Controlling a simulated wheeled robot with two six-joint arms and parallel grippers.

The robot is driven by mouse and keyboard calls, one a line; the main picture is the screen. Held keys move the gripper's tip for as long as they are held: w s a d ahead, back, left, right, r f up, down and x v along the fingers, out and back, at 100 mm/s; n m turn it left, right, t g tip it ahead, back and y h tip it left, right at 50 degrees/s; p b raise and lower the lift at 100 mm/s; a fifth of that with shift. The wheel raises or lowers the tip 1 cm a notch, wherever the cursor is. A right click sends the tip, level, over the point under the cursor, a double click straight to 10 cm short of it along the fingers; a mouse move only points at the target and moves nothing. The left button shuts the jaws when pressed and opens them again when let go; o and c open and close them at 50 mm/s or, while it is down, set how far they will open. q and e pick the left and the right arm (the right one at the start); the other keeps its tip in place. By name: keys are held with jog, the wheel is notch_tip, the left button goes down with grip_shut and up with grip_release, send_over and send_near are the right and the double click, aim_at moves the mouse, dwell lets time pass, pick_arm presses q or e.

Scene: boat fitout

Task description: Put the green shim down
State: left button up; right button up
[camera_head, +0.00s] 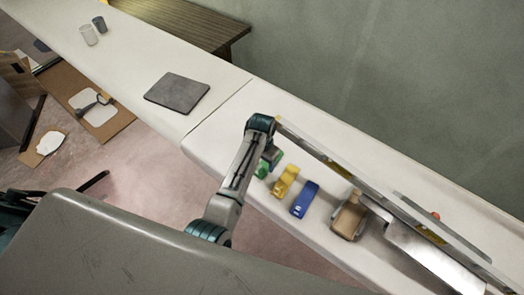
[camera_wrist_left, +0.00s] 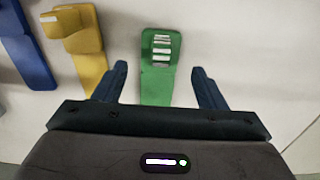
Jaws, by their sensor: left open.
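The green shim (camera_wrist_left: 158,68) lies on the white bench top in the left wrist view, between the two fingers but apart from both. In the head view the green shim (camera_head: 262,170) is partly hidden by my left arm. My left gripper (camera_wrist_left: 158,88) is open around it; in the head view the gripper (camera_head: 273,157) is over the bench beside the shim. My right gripper is not in view.
A yellow shim (camera_head: 285,180) and a blue shim (camera_head: 304,199) lie beside the green one. A brown item (camera_head: 348,216) sits further right. A long metal rail (camera_head: 340,172) runs close behind. A dark grey mat (camera_head: 177,93) lies to the left, with clear bench around it.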

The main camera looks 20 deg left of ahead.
pick_arm(q)
notch_tip(320, 180, up, 9)
jog(key=b, duration=0.1)
jog(key=shift+c, duration=0.5)
